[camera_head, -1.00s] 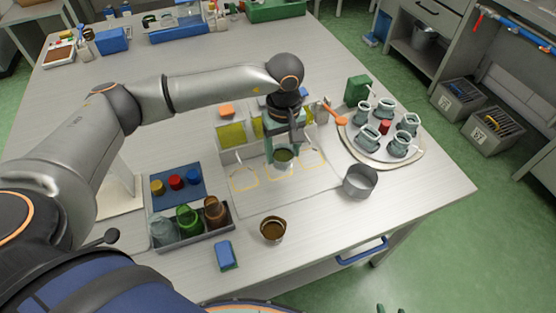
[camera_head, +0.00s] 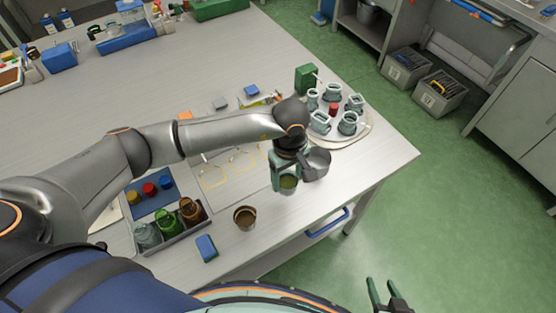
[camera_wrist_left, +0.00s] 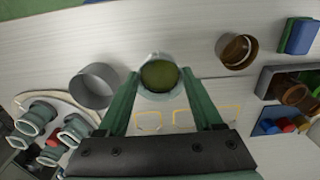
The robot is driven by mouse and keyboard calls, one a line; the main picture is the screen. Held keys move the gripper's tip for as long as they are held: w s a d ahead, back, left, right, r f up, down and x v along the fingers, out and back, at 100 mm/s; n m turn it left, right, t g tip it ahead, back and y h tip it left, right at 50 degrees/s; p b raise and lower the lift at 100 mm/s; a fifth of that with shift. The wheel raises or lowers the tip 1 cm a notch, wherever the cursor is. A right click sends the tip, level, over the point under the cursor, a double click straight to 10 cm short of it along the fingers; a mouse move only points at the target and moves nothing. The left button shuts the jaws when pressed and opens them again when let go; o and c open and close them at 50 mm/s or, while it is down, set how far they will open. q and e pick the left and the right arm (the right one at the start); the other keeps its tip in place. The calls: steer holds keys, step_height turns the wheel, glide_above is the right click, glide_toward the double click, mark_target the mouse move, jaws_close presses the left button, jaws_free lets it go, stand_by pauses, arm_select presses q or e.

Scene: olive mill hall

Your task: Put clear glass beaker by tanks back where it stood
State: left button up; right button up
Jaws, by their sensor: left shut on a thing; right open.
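My left gripper (camera_head: 284,180) is shut on the clear glass beaker (camera_head: 288,184), which holds olive-green contents. In the left wrist view the beaker (camera_wrist_left: 147,92) sits upright between the two green fingertips (camera_wrist_left: 160,76). It hangs over the table's front right part, beside a metal pot (camera_head: 318,165). Yellow outlines (camera_head: 214,178) mark a pale mat to its left; they also show in the left wrist view (camera_wrist_left: 190,118). The tanks are mostly hidden behind my left arm. My right gripper (camera_head: 386,297) is open and empty, low at the bottom edge, off the table.
A brown cup (camera_head: 245,217), a blue block (camera_head: 206,248) and a grey rack (camera_head: 178,232) of coloured jars lie near the front. Bare table (camera_head: 395,158) shows at the right corner.

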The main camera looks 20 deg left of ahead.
mark_target(287, 186)
arm_select(q)
steer(key=shift+f, duration=0.95)
step_height(287, 186, down, 2)
steer(key=shift+b, duration=0.65)
steer(key=shift+f+b, duration=0.35)
steer(key=shift+f, duration=0.3)
steer(key=shift+f, duration=0.1)
steer(key=shift+f+b, duration=0.25)
steer(key=shift+b, duration=0.3)
steer(key=o, duration=1.2)
